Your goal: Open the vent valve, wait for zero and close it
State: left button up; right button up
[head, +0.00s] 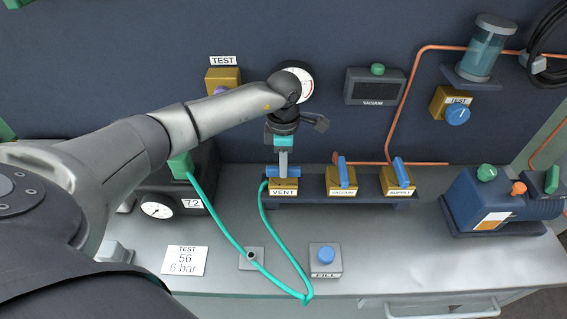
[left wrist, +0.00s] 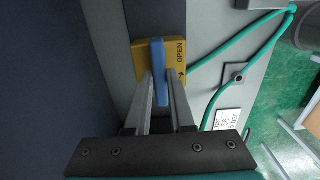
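The vent valve (head: 284,187) is a yellow block with a VENT label on the bench rail. Its blue handle (head: 294,171) lies crosswise, left to right, in the head view. My left gripper (head: 283,172) points down onto it from above. In the left wrist view the blue handle (left wrist: 158,75) sits between my two fingers (left wrist: 160,85), which appear closed on its sides. The word OPEN and an arrow show on the yellow plate (left wrist: 179,62). A white wall gauge (head: 307,84) is partly hidden behind my wrist; its reading is not legible. My right gripper is out of view.
The vacuum valve (head: 340,186) and supply valve (head: 397,184) stand just right, their blue handles pointing away. A green hose (head: 262,222) loops from the vent valve over the bench. A dark gauge box (head: 190,205) stands left. The front bench right of the blue button (head: 326,255) is clear.

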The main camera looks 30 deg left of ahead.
pick_arm(q)
grip_shut()
dwell(0.3)
jog(key=m+b, duration=0.2)
jog(key=m, duration=0.1)
jog(key=shift+m, duration=0.3)
jog(key=m+b, duration=0.3)
jog(key=m, duration=0.1)
jog(key=shift+m, duration=0.3)
jog(key=m+b, duration=0.2)
jog(key=m, duration=0.3)
jog(key=shift+m+b, duration=0.95)
jog(key=shift+m, duration=1.45)
